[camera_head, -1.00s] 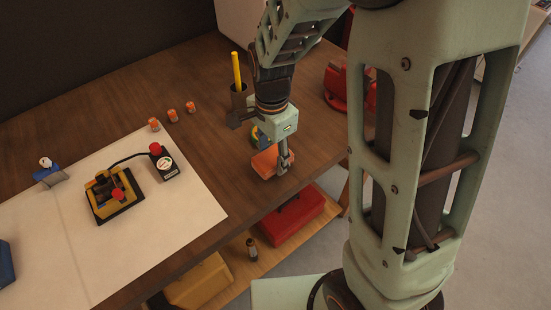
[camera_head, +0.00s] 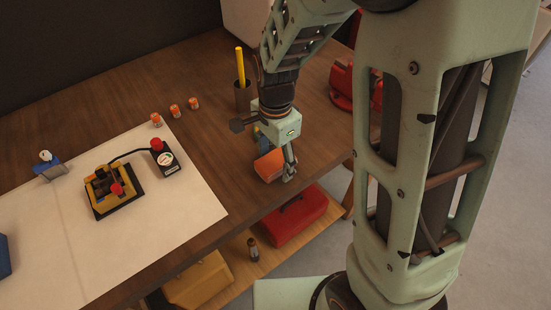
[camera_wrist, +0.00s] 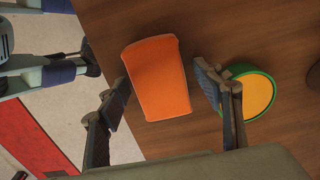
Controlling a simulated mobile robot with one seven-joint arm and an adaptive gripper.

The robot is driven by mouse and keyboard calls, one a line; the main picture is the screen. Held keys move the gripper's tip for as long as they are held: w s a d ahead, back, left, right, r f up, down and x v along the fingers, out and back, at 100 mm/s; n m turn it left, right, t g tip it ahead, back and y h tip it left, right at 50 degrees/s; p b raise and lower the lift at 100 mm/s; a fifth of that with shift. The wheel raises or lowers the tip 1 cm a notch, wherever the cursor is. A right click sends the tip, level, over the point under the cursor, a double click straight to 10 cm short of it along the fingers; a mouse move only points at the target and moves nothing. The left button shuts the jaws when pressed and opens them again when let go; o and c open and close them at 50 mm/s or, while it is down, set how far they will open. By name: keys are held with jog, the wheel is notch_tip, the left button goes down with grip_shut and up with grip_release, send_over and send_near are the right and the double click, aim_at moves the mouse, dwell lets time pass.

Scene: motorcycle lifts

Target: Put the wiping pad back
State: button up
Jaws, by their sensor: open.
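An orange block (camera_head: 269,166), which I take for the wiping pad, is at the front edge of the wooden table, under my gripper (camera_head: 280,168). In the wrist view the orange block (camera_wrist: 157,77) shows its broad face between the two fingers of my gripper (camera_wrist: 160,85). The fingers are apart, with a visible gap on each side of the block. In the head view one finger stands at the block's right side; the other is largely hidden. Whether the block rests flat is hard to tell.
A round green-rimmed yellow thing (camera_wrist: 249,96) lies beside the right finger. A dark cup with a yellow stick (camera_head: 242,90) stands behind my gripper. A red vise-like object (camera_head: 343,85) is at the right. A white sheet (camera_head: 190,210) with a yellow device (camera_head: 108,190) covers the left.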

aim_at(276, 160)
notch_tip(276, 160, up, 12)
jog(key=shift+r, duration=0.2)
dwell(0.4)
